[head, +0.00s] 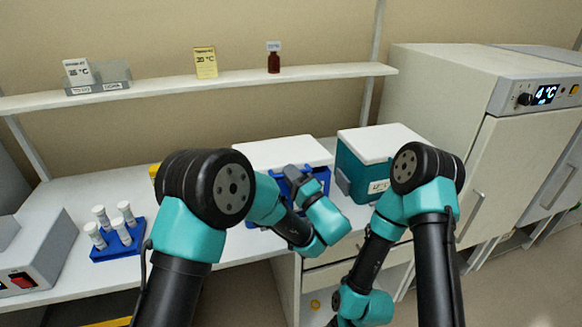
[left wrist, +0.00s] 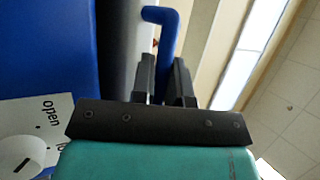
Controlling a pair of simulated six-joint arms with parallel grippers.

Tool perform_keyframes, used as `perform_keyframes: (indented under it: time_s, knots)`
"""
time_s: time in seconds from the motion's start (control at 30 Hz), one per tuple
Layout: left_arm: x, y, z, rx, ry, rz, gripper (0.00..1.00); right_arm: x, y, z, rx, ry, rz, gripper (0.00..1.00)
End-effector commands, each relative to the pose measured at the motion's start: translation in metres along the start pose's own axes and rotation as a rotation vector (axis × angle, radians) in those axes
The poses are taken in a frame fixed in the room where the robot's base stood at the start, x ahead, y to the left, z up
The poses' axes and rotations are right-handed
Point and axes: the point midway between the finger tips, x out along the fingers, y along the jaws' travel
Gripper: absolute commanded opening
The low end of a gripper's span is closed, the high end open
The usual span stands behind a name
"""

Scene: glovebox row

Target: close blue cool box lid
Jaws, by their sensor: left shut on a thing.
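The blue cool box (head: 321,174) stands on the bench at the middle of the head view, with a white lid (head: 283,152) on top. My left arm hides much of its front. In the left wrist view its blue wall (left wrist: 45,45) fills the left side, with a white label (left wrist: 35,130) reading "open". My left gripper (left wrist: 165,78) is shut on a blue bent handle (left wrist: 167,40). In the head view this gripper (head: 291,178) is at the box front. The lid looks nearly level; I cannot tell whether a gap remains. My right gripper is not visible.
A teal box (head: 352,172) with a white lid stands close to the right. A blue rack (head: 118,240) with several white-capped tubes and a grey device (head: 35,255) are at left. A shelf (head: 200,88) runs behind. A fridge (head: 480,110) stands at right.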

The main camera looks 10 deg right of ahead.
Motion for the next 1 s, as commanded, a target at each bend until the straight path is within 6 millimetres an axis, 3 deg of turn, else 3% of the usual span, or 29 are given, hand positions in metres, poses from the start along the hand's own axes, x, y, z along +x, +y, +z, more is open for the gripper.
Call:
perform_keyframes:
  time_s: [0.33, 0.37, 0.47, 1.0]
  knots:
    - [0.0006, 0.0011, 0.0006, -0.001, -0.002, -0.003, 0.00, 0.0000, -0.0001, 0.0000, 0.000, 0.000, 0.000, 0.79]
    - [0.0006, 0.0011, 0.0006, -0.001, -0.002, -0.003, 0.15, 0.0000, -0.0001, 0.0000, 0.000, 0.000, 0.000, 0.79]
    - [0.0005, 0.0010, 0.0006, -0.001, -0.002, -0.003, 0.24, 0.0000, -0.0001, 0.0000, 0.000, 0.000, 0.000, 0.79]
    - [0.0014, -0.0016, -0.0008, 0.000, -0.001, 0.006, 0.24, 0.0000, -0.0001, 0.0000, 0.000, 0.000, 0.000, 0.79]
